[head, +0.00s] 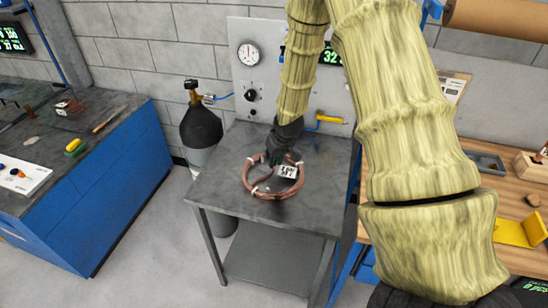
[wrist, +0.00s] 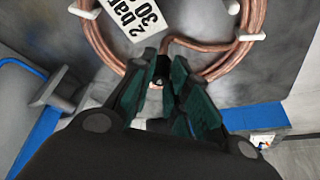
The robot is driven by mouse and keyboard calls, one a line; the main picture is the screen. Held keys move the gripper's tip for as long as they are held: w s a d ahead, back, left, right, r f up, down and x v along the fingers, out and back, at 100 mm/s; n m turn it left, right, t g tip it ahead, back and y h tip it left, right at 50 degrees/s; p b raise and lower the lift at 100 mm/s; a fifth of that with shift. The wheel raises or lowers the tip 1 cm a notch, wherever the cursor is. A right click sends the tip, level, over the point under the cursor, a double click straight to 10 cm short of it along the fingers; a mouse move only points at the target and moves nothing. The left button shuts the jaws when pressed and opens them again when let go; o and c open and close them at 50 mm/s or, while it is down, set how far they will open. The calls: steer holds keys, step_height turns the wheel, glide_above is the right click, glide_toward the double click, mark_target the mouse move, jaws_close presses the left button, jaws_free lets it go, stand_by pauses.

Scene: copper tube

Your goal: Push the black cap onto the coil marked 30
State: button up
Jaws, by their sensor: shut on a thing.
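The copper coil (head: 247,182) lies on the grey metal table, with white ties around it. Its white tag (head: 287,171) is too small to read in the head view. In the wrist view the coil (wrist: 97,50) fills the top, and its tag (wrist: 135,18) reads "2 bar" and "30". My gripper (head: 279,158) points down at the coil's far side. In the wrist view my gripper (wrist: 160,72) is shut on a small dark thing, likely the black cap (wrist: 158,82), mostly hidden by the fingers. A tube end comes close to the fingertips; whether it touches the cap cannot be told.
A panel (head: 252,85) with a gauge and a yellow handle (head: 329,119) stands behind the table (head: 225,205). A dark gas cylinder (head: 201,125) stands at its left. A blue bench (head: 110,190) is far left, a wooden bench (head: 500,200) right. The table's front is clear.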

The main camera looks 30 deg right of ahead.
steer(key=shift+f+b, duration=0.3)
steer(key=shift+f, duration=0.35)
steer(key=o, duration=0.7)
steer(key=shift+v, duration=6)
steer(key=shift+f, duration=0.1)
